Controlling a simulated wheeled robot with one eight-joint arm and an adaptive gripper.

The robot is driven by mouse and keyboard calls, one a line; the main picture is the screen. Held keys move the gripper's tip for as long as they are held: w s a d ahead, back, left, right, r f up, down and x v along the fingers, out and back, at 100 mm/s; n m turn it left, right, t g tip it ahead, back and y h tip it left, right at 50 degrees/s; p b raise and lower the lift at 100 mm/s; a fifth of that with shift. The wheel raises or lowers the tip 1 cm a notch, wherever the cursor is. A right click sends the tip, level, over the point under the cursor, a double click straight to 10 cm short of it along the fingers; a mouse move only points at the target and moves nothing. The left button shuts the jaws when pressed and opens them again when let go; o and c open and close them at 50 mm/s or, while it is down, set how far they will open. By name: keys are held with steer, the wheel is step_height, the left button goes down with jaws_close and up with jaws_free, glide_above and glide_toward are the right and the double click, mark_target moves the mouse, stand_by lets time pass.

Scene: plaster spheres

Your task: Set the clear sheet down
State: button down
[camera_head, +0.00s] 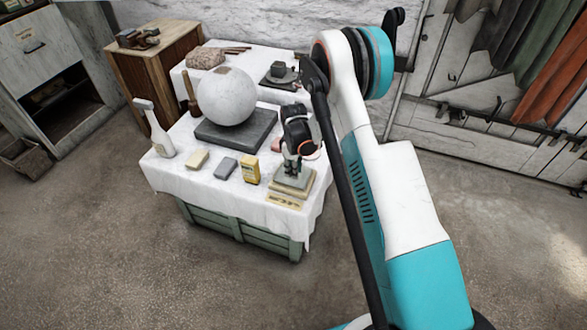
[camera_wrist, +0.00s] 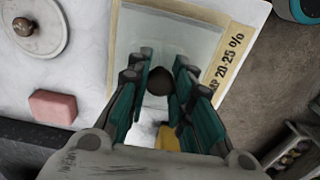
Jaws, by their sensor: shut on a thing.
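The clear sheet (camera_wrist: 165,45) is a pale see-through pane in the wrist view, with a small dark brown knob (camera_wrist: 159,81) on it. My gripper (camera_wrist: 160,88) is shut on this knob, one teal-and-black finger at each side. In the head view my gripper (camera_head: 292,170) points down at the table's front right corner, with the greyish sheet (camera_head: 297,182) right under it. A cream card (camera_wrist: 236,60) with black lettering ending in "20-25 %" lies beneath the sheet and shows around its edges. I cannot tell whether the sheet touches the card.
The cloth-covered table (camera_head: 222,190) also holds a white sphere (camera_head: 227,96) on a dark slab (camera_head: 235,132), a spray bottle (camera_head: 157,130), a cream block (camera_head: 197,159), a grey block (camera_head: 226,168) and a yellow box (camera_head: 250,169) close left of my gripper. A pink block (camera_wrist: 53,106) lies nearby.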

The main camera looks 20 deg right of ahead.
steer(key=shift+f, duration=0.45)
steer(key=c, duration=1.3)
jaws_free()
steer(key=shift+c, duration=0.2)
steer(key=shift+r+p, duration=0.75)
steer(key=shift+r, duration=1.25)
